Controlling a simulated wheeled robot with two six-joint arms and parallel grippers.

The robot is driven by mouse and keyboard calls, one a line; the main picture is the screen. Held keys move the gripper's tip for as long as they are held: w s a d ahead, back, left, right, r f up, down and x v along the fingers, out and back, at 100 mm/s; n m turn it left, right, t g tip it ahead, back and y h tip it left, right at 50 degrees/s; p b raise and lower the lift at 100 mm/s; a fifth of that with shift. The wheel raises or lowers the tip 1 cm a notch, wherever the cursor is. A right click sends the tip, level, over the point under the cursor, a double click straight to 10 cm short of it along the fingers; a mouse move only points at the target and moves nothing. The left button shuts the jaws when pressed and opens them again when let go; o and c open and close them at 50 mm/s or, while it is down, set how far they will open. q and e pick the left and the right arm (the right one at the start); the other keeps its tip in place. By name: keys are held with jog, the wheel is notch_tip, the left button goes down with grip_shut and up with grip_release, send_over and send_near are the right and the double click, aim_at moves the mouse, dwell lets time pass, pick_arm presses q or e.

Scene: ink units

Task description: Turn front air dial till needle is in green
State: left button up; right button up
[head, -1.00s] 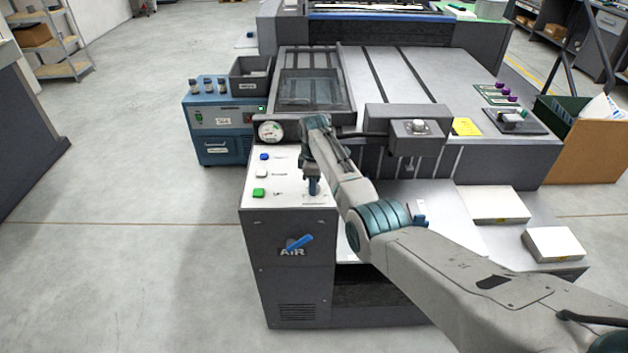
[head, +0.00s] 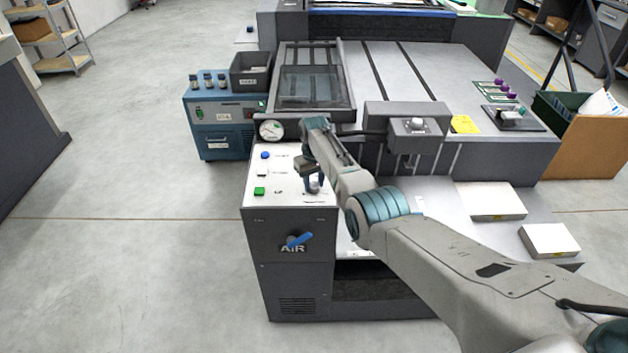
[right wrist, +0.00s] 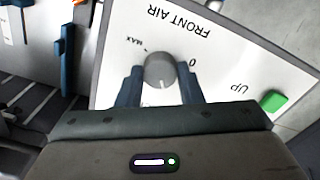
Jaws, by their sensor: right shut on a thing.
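The front air dial (right wrist: 160,71) is a grey round knob with a white mark, on a white panel lettered FRONT AIR, with MAX and 0 beside it. My right gripper (right wrist: 161,80) is shut on this dial, one blue finger on each side. In the head view my right gripper (head: 314,184) points down onto the panel's right part and largely hides the dial. The round gauge (head: 271,130) stands at the panel's back edge. Its face is white with a little green, but too small to read the needle surely. My left gripper is not in view.
The white panel (head: 284,196) carries a blue button (head: 265,155), a white one and a green button (head: 259,191). A grey box (head: 416,126) on the machine is close to my arm.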

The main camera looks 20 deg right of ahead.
aim_at(314, 184)
jog(key=m, duration=0.3)
jog(key=shift+w+r+m, duration=0.1)
jog(key=shift+r+m, duration=0.05)
jog(key=shift+m, duration=0.15)
jog(key=shift+m+p, duration=0.35)
jog(key=shift+m, duration=1.45)
jog(key=o, duration=1)
notch_tip(314, 184, up, 11)
jog(key=shift+f+b, duration=0.15)
jog(key=shift+b, duration=0.85)
